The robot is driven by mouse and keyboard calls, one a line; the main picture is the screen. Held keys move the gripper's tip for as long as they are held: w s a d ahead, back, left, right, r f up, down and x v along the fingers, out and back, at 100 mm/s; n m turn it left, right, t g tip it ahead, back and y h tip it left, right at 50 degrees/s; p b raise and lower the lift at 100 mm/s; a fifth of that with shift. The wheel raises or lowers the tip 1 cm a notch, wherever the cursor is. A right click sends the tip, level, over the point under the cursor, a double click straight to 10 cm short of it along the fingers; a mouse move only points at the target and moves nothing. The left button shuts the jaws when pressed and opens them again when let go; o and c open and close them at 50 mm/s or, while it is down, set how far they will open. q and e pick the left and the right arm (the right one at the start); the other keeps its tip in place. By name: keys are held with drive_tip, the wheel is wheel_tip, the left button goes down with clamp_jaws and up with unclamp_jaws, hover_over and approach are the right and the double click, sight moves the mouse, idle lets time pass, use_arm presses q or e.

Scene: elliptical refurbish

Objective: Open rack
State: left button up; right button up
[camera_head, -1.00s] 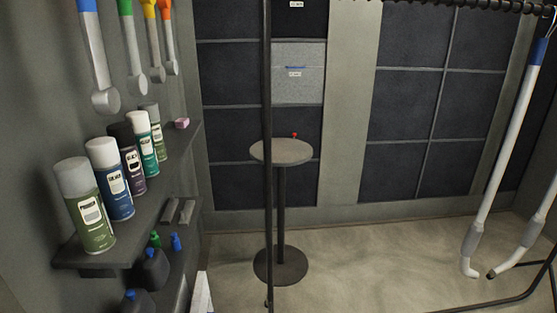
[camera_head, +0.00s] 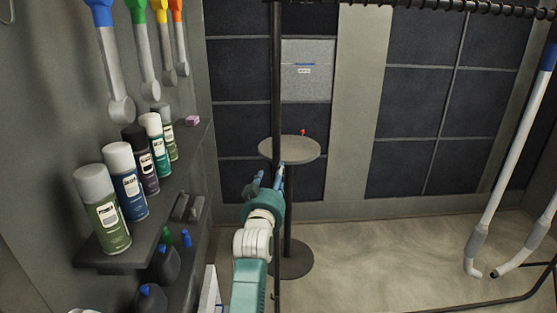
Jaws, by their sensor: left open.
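The rack (camera_head: 276,75) is a dark metal frame with a thin upright post in the middle of the view and a ribbed top rail (camera_head: 440,6) running to the right. White tubes with grey ends (camera_head: 508,150) hang at its right side. My left gripper (camera_head: 269,172) is open and empty. It points away from the camera, close to the rack's post in the picture, and I cannot tell whether it touches it. The arm hides part of the lower post. My right gripper is not in view.
A shelf (camera_head: 100,255) with several spray cans stands on the left wall, with black bottles (camera_head: 163,265) below. Several tools (camera_head: 115,60) hang above. A round table (camera_head: 290,149) with a small red item stands behind the post. The floor (camera_head: 400,260) at centre right is clear.

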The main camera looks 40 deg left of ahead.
sight(279, 161)
use_arm(q)
drive_tip(key=p+x, duration=0.1)
drive_tip(key=x, duration=0.9)
drive_tip(key=shift+w+a+p, duration=0.2)
drive_tip(key=shift+w+p, duration=0.15)
clamp_jaws()
